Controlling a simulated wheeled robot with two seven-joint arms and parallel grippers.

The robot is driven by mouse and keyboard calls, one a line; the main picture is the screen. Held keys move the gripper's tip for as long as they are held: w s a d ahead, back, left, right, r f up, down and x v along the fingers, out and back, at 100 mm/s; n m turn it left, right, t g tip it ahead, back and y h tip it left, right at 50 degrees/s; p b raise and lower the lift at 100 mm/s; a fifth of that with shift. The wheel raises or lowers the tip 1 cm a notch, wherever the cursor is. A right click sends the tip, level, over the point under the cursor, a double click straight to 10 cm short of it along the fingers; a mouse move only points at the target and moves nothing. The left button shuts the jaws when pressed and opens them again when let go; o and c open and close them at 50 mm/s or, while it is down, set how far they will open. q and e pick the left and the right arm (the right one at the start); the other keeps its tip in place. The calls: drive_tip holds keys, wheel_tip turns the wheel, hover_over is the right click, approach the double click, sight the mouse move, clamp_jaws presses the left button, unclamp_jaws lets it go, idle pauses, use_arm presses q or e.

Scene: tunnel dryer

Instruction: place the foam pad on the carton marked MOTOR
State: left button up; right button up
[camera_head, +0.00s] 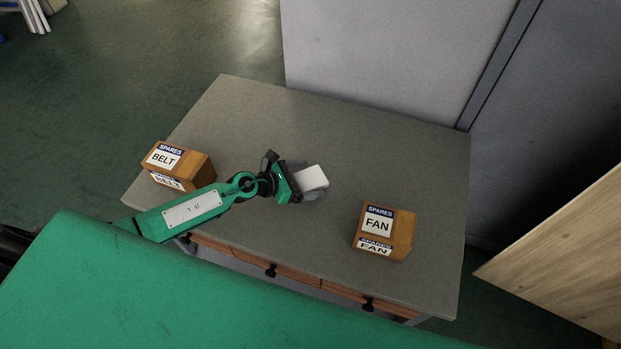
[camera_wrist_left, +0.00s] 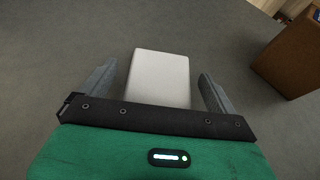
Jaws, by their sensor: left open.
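The white foam pad (camera_head: 312,178) lies on the grey table, near the middle. In the left wrist view the pad (camera_wrist_left: 160,78) shows between the two fingers, with a gap on each side. My left gripper (camera_head: 305,180) is open at the pad. In the left wrist view, the gripper (camera_wrist_left: 158,88) has its fingers spread apart and not closed on the pad. No carton marked MOTOR shows; the two cartons in view read BELT (camera_head: 178,163) and FAN (camera_head: 384,231). My right gripper is not in view.
The grey table (camera_head: 330,120) has drawers along its front edge. The BELT carton stands at its left end, and the FAN carton right of my left gripper. The table's back part is clear. A pale panel (camera_head: 390,50) stands behind the table, and a wooden board (camera_head: 570,250) at the right.

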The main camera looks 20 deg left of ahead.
use_arm(q)
drive_tip(key=shift+x, duration=0.75)
drive_tip(key=c, duration=1.1)
